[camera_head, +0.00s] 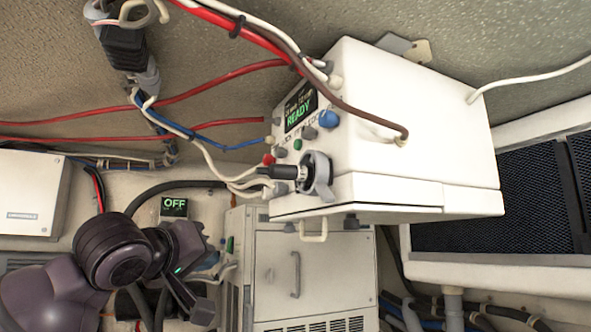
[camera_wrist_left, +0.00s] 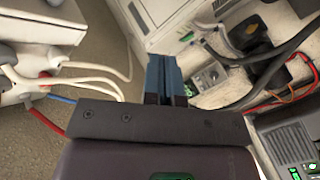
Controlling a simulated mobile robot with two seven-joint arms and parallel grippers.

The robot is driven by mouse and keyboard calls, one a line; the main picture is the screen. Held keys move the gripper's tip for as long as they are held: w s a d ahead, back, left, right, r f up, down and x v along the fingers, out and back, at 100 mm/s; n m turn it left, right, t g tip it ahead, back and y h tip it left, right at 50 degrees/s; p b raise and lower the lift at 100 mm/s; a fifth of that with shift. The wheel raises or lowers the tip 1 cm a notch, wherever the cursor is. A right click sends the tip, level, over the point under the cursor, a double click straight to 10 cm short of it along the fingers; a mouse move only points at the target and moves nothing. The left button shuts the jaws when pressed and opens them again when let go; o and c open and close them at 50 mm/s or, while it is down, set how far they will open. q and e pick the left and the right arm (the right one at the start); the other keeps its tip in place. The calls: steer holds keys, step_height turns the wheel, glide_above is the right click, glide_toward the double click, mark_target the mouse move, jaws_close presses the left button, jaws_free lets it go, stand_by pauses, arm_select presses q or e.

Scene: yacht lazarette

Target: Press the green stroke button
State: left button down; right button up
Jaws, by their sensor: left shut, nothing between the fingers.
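The white unit (camera_head: 410,140) hangs at the upper middle of the head view, its tilted control panel facing left. A small green button (camera_head: 298,144) sits on this panel below the lit READY display (camera_head: 298,112), near a red button (camera_head: 268,159), grey knobs and a blue knob (camera_head: 328,119). My left gripper (camera_head: 208,258) is shut and empty, below and left of the panel and clear of the green button. Its closed fingers (camera_wrist_left: 166,75) show in the left wrist view, where I cannot make out the green button. My right gripper is not in view.
A lower white cabinet (camera_head: 325,275) with a handle stands right of my left gripper. An OFF display (camera_head: 174,207) is on the wall above it. Cables and a black plug (camera_head: 285,171) cross in front of the panel's lower part. A dark grille (camera_head: 500,200) is at right.

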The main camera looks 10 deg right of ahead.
mark_target(296, 145)
arm_select(q)
steer(key=s+r+n, duration=0.1)
steer(key=s+r, duration=0.5)
steer(key=r, duration=0.3)
steer(key=s+d+r+n, duration=0.1)
steer(key=s+r+n, duration=0.1)
steer(key=s+r, duration=0.3)
steer(key=shift+s+d+r+t+y+p, duration=0.2)
steer(key=shift+s+r+t+y+p, duration=0.15)
steer(key=shift+r, duration=1.5)
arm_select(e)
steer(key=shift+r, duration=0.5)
arm_select(q)
steer(key=shift+d, duration=0.15)
steer(key=d, duration=0.2)
steer(key=w+d+p, duration=0.1)
steer(key=d, duration=0.2)
steer(key=w+d+p, duration=0.1)
steer(key=d, duration=0.1)
steer(key=shift+w+d, duration=0.15)
steer(key=shift+w, duration=0.05)
steer(key=shift+w+d, duration=0.15)
steer(key=shift+d, duration=0.25)
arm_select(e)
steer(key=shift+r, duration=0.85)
